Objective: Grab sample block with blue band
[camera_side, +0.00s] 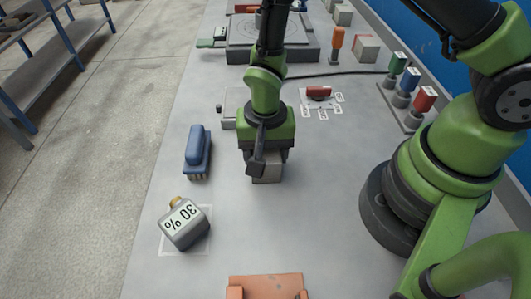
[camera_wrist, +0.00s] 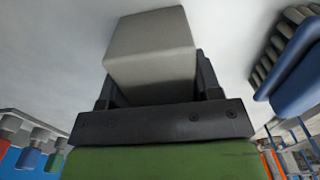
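A plain grey sample block (camera_side: 267,171) is under my gripper (camera_side: 266,158) in the middle of the table in the side view. In the wrist view the grey block (camera_wrist: 150,48) sits between the two dark fingers of my gripper (camera_wrist: 155,80), which look close against its sides. No blue band shows on its visible faces; its far faces are hidden. Whether it touches the table is hard to tell. Another block (camera_side: 367,48) with a reddish edge stands at the back right, and a pale block (camera_side: 342,15) stands farther back.
A blue-handled brush (camera_side: 198,150) lies left of my gripper. A grey "30 %" container (camera_side: 184,223) stands at front left. A rack (camera_side: 405,105) with green, blue and red items is at right. An orange plate (camera_side: 266,286) is at the front edge.

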